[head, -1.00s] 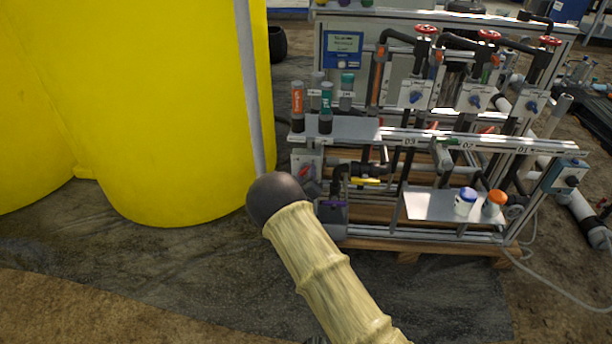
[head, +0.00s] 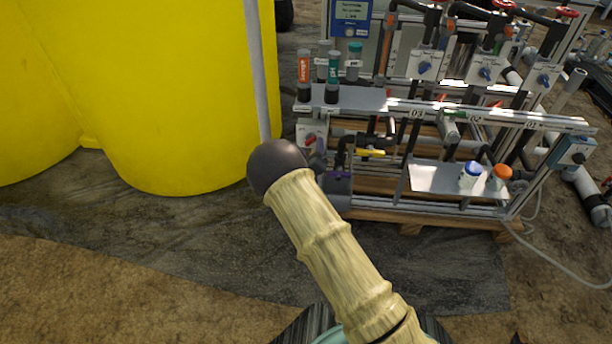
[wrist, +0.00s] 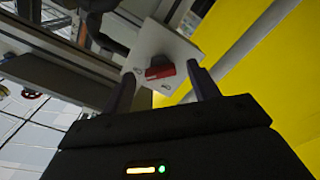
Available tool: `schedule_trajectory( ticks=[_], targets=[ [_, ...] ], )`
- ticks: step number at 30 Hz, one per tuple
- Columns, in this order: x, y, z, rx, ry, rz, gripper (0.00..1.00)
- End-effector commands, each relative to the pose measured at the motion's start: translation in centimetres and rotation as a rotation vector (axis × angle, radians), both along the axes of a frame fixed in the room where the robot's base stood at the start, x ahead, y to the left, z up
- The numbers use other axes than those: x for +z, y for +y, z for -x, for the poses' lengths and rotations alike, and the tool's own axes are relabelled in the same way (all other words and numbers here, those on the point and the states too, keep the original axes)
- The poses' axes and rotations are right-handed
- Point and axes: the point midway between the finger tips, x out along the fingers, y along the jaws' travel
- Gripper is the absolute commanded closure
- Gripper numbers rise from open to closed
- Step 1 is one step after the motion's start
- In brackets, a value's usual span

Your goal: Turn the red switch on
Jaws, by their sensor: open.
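The red switch (wrist: 160,72) is a short red bar-shaped handle on a pale square plate (wrist: 155,43) in the wrist view. The handle lies roughly crosswise in that picture; the small marks on the plate are unreadable. My gripper (wrist: 160,70) is open, with one dark finger on each side of the handle. Whether the fingers touch it I cannot tell. In the head view the red switch (head: 310,139) sits on a small grey box at the skid's left end, just beyond my arm's dark joint. My gripper is mostly hidden there behind my arm.
A large yellow tank (head: 170,90) stands close left of the switch, with a grey vertical pipe (head: 257,70) at its edge. A yellow-handled valve (head: 370,152) and a shelf with bottles (head: 430,178) are to the right. Dark ground sheet lies in front.

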Motion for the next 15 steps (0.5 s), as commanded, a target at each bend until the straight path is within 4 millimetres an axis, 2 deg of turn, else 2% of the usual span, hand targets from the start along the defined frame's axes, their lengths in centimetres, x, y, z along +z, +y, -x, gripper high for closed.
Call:
schedule_trajectory(
  ticks=[15],
  targets=[
    [0.2, 0.4, 10.3, 0.003, 0.004, 0.003, 0.40]
  ],
)
